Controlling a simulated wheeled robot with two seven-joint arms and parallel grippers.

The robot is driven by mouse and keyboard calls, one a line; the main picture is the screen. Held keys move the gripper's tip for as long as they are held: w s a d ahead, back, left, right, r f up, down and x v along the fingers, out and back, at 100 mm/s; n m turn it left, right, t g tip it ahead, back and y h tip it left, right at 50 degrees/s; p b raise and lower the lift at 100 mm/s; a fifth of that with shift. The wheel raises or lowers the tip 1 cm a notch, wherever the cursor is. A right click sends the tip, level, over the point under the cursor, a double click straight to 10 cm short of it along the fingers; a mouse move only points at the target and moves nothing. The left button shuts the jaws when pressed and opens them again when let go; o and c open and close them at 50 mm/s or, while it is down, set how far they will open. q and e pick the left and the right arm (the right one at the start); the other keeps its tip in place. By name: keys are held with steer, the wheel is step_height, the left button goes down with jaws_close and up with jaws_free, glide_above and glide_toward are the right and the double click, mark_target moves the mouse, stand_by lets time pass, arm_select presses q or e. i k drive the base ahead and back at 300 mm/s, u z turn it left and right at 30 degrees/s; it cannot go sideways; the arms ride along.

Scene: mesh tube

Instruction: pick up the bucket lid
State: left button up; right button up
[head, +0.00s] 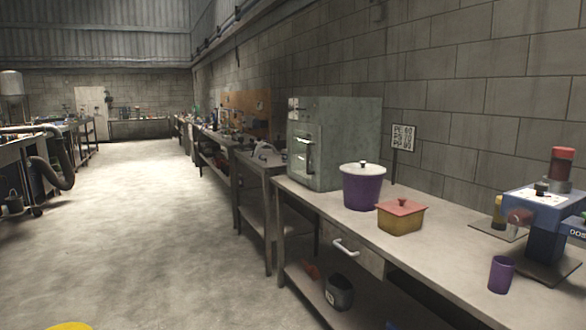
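The bucket lid (363,168) is a white disc with a small dark knob on top. It sits on the purple bucket (363,190), which stands upright on the workbench against the wall side, right of a grey-green metal cabinet. Neither of my grippers shows in the head view, so their state and place cannot be seen.
A yellow box with a red lid (401,216) stands just right of the bucket. A metal cabinet (333,143) is close behind on the left. A purple cup (501,274) and a blue machine (548,215) stand farther right. The workbench (440,262) is clear between box and cup.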

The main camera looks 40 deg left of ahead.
mark_target(360, 167)
steer(key=u, duration=1.1)
steer(key=i, duration=0.25)
steer(key=u, duration=1.15)
steer(key=i, duration=1.65)
steer(key=z, duration=0.35)
steer(key=i, duration=1.2)
steer(key=z, duration=1.05)
